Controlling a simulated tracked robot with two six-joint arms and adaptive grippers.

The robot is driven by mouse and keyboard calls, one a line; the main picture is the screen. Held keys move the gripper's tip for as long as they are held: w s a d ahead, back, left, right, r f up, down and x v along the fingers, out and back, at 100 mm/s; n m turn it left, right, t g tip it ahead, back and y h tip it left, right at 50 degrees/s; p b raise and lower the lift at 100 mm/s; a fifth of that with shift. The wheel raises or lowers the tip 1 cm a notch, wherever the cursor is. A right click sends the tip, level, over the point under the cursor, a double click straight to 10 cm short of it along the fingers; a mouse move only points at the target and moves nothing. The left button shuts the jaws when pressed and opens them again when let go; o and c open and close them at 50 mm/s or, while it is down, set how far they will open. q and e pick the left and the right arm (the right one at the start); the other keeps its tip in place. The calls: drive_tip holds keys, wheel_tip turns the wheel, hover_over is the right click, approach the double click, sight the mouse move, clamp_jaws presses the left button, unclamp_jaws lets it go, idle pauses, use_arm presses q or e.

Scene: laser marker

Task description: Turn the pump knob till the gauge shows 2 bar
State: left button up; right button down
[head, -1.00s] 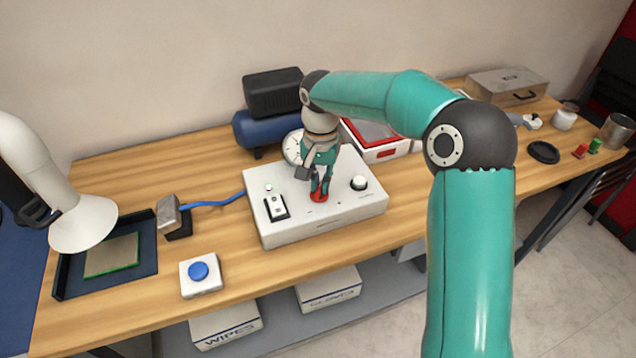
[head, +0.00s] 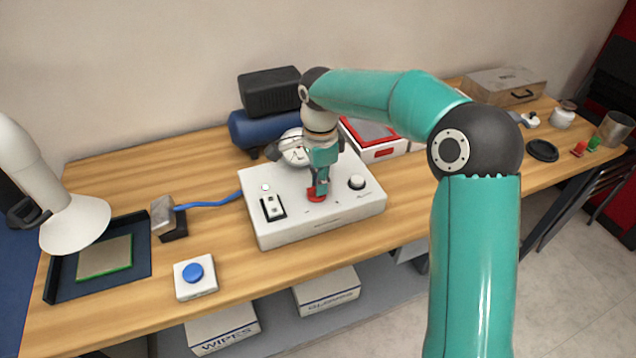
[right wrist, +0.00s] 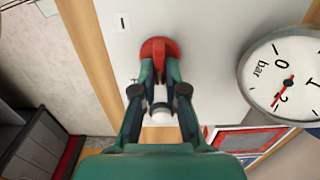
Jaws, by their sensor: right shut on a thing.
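The red pump knob (head: 316,196) sits on top of the white control box (head: 345,208), near its middle. My right gripper (right wrist: 157,82) comes down over the knob, with its fingers shut on it; the knob also shows in the right wrist view (right wrist: 158,48). The round gauge (head: 296,150) stands at the back of the box, partly hidden by my wrist. In the right wrist view the gauge (right wrist: 262,88) is cut off at the right edge. Its red needle lies close to the 2, but I cannot read it exactly. My left gripper is not in view.
The box also carries a black-framed switch (head: 272,207) and a white knob (head: 357,182). A blue tank (head: 262,128) stands behind it. A blue button (head: 193,272) and a dark tray (head: 145,262) are to the left.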

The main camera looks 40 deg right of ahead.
drive_tip(key=shift+w+r+m, duration=0.15)
drive_tip(key=shift+r+m, duration=0.05)
drive_tip(key=shift+m, duration=0.4)
drive_tip(key=c, duration=1.3)
unclamp_jaws()
drive_tip(key=shift+o, duration=0.4)
drive_tip(key=shift+f, duration=0.15)
wheel_tip(320, 180, up, 12)
